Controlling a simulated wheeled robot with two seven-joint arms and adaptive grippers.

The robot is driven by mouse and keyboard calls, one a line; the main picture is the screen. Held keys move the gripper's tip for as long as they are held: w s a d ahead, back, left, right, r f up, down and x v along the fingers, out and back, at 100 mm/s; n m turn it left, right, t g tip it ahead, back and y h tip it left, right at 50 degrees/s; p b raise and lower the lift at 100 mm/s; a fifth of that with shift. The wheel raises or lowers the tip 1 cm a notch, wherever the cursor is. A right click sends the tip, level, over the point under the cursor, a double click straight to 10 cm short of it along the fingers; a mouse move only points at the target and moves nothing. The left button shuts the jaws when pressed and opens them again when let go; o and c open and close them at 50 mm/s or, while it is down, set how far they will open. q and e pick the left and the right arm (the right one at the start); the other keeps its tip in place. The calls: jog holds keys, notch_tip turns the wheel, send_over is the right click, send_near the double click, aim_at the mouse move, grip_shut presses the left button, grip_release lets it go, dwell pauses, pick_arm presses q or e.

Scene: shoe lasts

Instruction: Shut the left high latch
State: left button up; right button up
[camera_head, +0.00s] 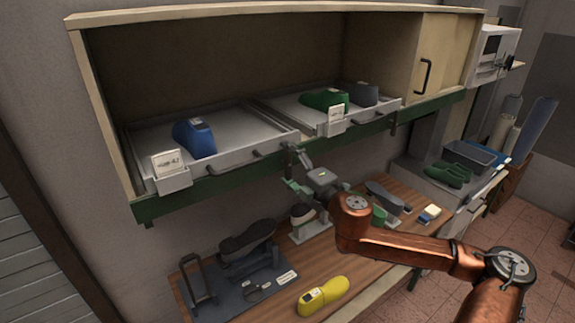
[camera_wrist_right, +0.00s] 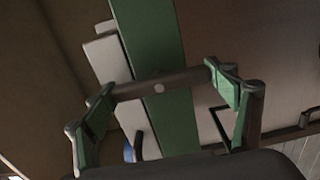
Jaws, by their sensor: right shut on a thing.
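The left high latch (camera_head: 291,149) is a small dark bar on the green front rail of the high cabinet, near the gap between the two trays. In the right wrist view the latch bar (camera_wrist_right: 160,87) lies across the green rail (camera_wrist_right: 160,50), with a pale pivot dot at its middle. My right gripper (camera_head: 292,168) reaches up to the rail from below. Its green-padded fingers (camera_wrist_right: 162,92) are at the two ends of the bar, shut on it. In the head view the gripper partly covers the latch. My left gripper is in neither view.
The left tray (camera_head: 235,163) holds a blue shoe last (camera_head: 194,138); the right tray (camera_head: 290,108) holds a green one (camera_head: 323,99) and a grey one. A second latch (camera_head: 394,123) is further right on the rail. The workbench (camera_head: 375,255) below holds a yellow last (camera_head: 323,295) and tools.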

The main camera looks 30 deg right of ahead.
jog(key=o, duration=1.2)
jog(key=shift+c, duration=0.2)
jog(key=shift+s+d+f, duration=0.1)
jog(key=shift+s, duration=0.55)
jog(key=shift+s+d, duration=0.1)
jog(key=shift+s, duration=2.15)
send_near(289, 167)
jog(key=shift+s+d, duration=0.15)
jog(key=shift+s, duration=0.4)
jog(key=shift+r, duration=0.2)
